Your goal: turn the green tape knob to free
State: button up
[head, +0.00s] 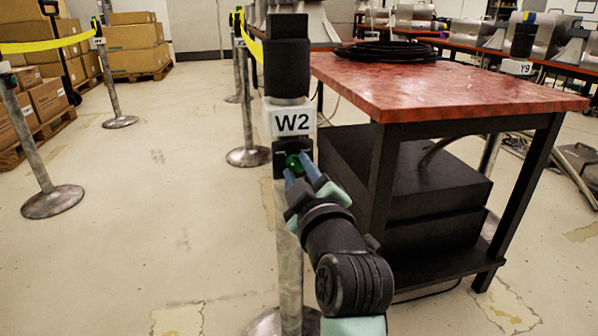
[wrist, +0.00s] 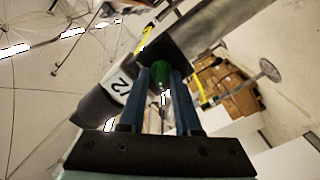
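The green tape knob (head: 292,163) is on the dark head of the barrier post labelled W2 (head: 292,123), just below the label. My gripper (head: 297,170) reaches up to it from the lower right, its blue fingers on either side of the knob. In the wrist view the knob (wrist: 158,76) sits between the two fingertips (wrist: 160,80) and fills the gap there. The fingers look closed onto its sides. They hide part of the knob, and I cannot read any mark of its position.
A red-topped table (head: 450,85) with a black cable coil (head: 385,50) stands close on the right. Another post (head: 40,150) with yellow tape (head: 45,45) stands left, by stacked boxes (head: 135,45). The floor between is clear.

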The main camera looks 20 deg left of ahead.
jog(key=shift+o, duration=0.6)
jog(key=p+v, duration=0.3)
jog(key=v, duration=1)
jog(key=shift+p, duration=0.4)
jog(key=d+r+m+t+h+p, duration=0.2)
jog(key=r+m+t+p, duration=0.15)
jog(key=r, duration=0.75)
jog(key=d+r+m+t+h+p, duration=0.1)
jog(key=d+r+m+t+p, duration=0.2)
jog(key=r, duration=0.8)
jog(key=s+d+r+m+t+h+p, duration=0.2)
jog(key=s+r+m+p, duration=0.15)
jog(key=r, duration=0.55)
jog(key=s+d+r+m+t+h+p, duration=0.2)
jog(key=s+r+m+h+p, duration=0.15)
jog(key=r, duration=0.55)
jog(key=s+d+r+m+t+h+p, duration=0.25)
jog(key=r+p, duration=0.25)
jog(key=r, duration=0.4)
notch_tip(320, 180, up, 35)
jog(key=a+y+p, duration=0.1)
jog(key=p, duration=3.3)
jog(key=shift+w+f+g, duration=0.25)
jog(key=shift+w+g, duration=0.05)
